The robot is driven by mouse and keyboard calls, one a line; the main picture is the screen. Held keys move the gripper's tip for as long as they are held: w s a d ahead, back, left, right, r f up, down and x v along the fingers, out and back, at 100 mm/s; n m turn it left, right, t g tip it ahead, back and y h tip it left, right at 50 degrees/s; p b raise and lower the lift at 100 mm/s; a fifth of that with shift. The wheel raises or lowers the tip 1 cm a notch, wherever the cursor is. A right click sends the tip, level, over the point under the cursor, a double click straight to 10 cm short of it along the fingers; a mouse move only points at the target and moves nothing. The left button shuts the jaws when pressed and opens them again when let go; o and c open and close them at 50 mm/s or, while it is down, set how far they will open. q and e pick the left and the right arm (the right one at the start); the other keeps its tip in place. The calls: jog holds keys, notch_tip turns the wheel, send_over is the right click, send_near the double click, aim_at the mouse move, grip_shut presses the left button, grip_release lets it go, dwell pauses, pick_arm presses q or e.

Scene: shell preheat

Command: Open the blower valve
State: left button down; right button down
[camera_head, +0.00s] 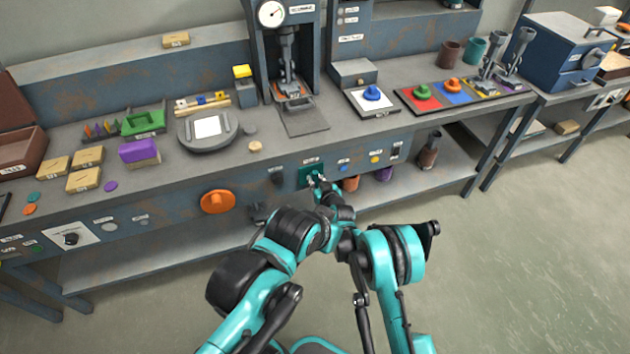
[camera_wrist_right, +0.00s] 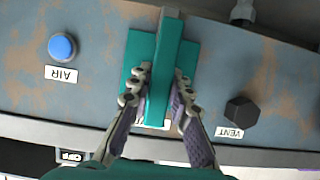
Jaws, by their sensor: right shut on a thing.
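The blower valve shows as a teal bar-shaped handle (camera_wrist_right: 165,65) on a teal plate (camera_wrist_right: 138,50) on the grey front panel. In the head view the plate (camera_head: 305,172) is small and partly covered by my right gripper (camera_head: 317,179). In the right wrist view my right gripper (camera_wrist_right: 162,97) has one finger on each side of the handle and is shut on it. A label below the plate is mostly hidden. A dark shape (camera_head: 258,213) left of my arms may be my left gripper; I cannot tell its jaws.
A blue AIR button (camera_wrist_right: 62,46) and a dark VENT knob (camera_wrist_right: 241,111) flank the valve closely. A large orange knob (camera_head: 217,202) is further left on the panel. The bench top (camera_head: 350,135) above carries a press, blocks and trays. Open floor lies to the right.

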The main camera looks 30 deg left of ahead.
jog(key=c, duration=1.4)
grip_release()
jog(key=shift+s+d, duration=0.1)
jog(key=v, duration=1.1)
jog(key=shift+s+d+r, duration=0.2)
jog(key=shift+d+r, duration=0.05)
